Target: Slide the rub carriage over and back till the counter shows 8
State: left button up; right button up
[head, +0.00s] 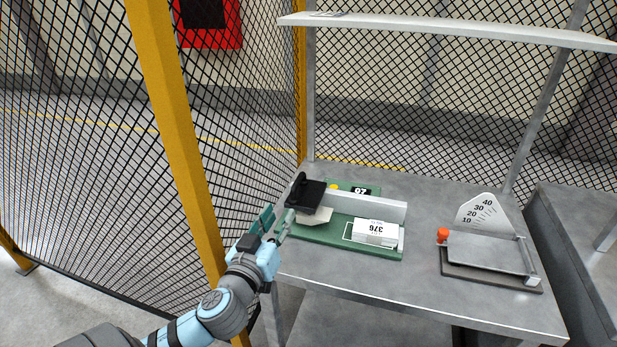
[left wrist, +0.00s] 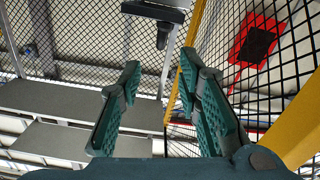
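The rub carriage (head: 311,195) is a black block with an upright black handle, at the left end of the green base (head: 330,236). My right gripper is out of view.
A white block (head: 375,232) marked 376 sits at the base's right end. A scale plate (head: 483,211) and a grey tray with an orange knob (head: 442,235) stand at right. A yellow post (head: 176,130) and mesh fence are close on the left. A shelf (head: 450,30) hangs above.

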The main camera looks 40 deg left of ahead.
aim_at(294, 189)
pick_arm(q)
jog(key=x, duration=1.2)
jog(key=shift+a+r+b, duration=0.1)
jog(key=shift+a+b, duration=0.05)
jog(key=shift+b, duration=0.2)
jog(key=shift+w+a, duration=0.2)
jog(key=shift+w, duration=0.4)
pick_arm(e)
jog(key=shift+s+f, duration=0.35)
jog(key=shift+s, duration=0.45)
pick_arm(q)
grip_shut()
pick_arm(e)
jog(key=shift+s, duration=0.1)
